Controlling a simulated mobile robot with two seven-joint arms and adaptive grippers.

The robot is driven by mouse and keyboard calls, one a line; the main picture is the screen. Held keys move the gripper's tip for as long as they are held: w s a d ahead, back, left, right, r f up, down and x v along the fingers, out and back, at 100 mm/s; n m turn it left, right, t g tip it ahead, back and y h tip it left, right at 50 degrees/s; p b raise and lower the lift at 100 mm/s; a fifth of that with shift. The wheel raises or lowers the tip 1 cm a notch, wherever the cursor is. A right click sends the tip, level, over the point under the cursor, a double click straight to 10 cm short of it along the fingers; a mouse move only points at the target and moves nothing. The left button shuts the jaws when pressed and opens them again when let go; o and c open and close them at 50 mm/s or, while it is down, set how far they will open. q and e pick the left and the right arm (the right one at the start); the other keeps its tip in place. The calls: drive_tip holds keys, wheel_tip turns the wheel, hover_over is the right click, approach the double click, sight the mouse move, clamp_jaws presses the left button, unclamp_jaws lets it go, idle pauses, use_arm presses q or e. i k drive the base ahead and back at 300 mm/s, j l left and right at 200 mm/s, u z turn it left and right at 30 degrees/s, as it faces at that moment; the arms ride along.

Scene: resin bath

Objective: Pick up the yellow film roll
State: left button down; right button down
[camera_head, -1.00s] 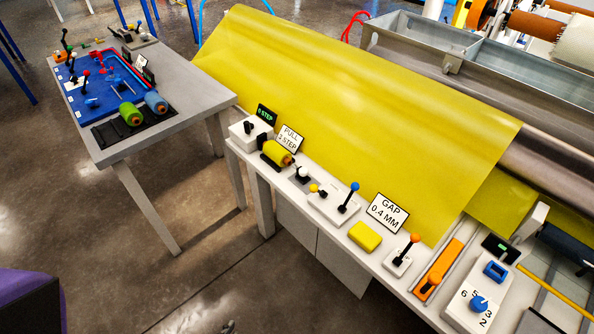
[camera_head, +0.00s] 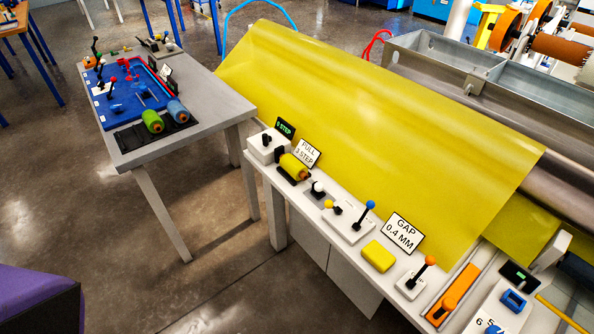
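The yellow film roll (camera_head: 294,167) lies on a dark holder on the narrow white control ledge, just in front of the "PULL 3 STEP" sign (camera_head: 306,153). It is a small yellow cylinder with a brownish core end. A large yellow film sheet (camera_head: 380,130) hangs over the machine behind the ledge. Neither of my grippers is in view.
A grey side table (camera_head: 200,93) at left carries a blue tray (camera_head: 122,92) and a green roll (camera_head: 153,121) and a blue roll (camera_head: 178,111) on a black mat. The ledge also holds levers, a yellow block (camera_head: 378,256) and an orange slider (camera_head: 453,295). Open floor lies in front.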

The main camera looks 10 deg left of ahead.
sight(288, 162)
drive_tip(key=j+z, duration=0.1)
drive_tip(key=z, duration=0.25)
drive_tip(key=i+j+z, duration=0.1)
drive_tip(key=z, duration=0.25)
drive_tip(key=j+z, duration=0.45)
drive_tip(key=j, duration=0.65)
